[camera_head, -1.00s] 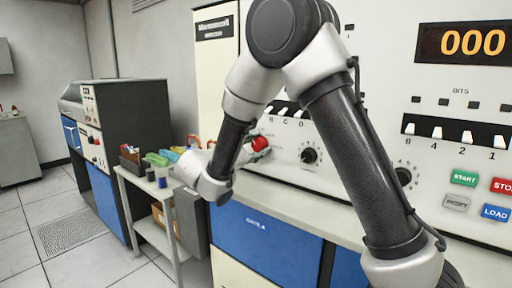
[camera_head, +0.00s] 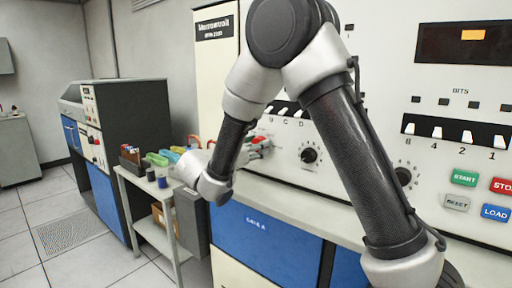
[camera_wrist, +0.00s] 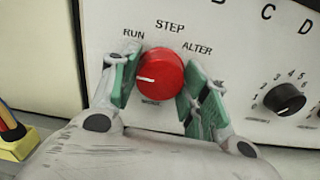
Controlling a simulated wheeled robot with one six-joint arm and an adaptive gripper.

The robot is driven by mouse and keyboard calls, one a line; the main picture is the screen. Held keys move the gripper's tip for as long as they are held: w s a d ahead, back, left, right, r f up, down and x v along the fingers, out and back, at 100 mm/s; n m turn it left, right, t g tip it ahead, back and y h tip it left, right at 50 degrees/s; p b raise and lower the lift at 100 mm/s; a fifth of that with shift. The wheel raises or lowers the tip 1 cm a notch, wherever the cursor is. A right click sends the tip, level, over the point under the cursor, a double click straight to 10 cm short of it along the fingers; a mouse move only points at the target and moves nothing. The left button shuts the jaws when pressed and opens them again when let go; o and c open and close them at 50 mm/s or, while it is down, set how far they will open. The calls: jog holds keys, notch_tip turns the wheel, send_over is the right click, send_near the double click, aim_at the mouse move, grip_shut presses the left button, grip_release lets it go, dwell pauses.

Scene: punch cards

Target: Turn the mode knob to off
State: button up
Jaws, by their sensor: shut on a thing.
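The red mode knob (camera_wrist: 160,74) is on the cream panel in the wrist view. No OFF label shows; the left finger covers part of the panel there. My gripper (camera_wrist: 159,82) has one green-padded finger on each side of the knob and is shut on it. In the head view the knob (camera_head: 260,140) is small and partly hidden by the fingers.
A black numbered knob (camera_wrist: 285,98) is right of my gripper. Yellow container (camera_wrist: 16,144) with coloured items is at lower left. In the head view, a side table (camera_head: 150,187) with coloured items stands left of my arm. Buttons (camera_head: 464,177) and switches are at right.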

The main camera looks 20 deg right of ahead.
jog(key=shift+n, duration=0.5)
jog(key=o, duration=1.1)
jog(key=shift+c, duration=0.2)
jog(key=v, duration=1.2)
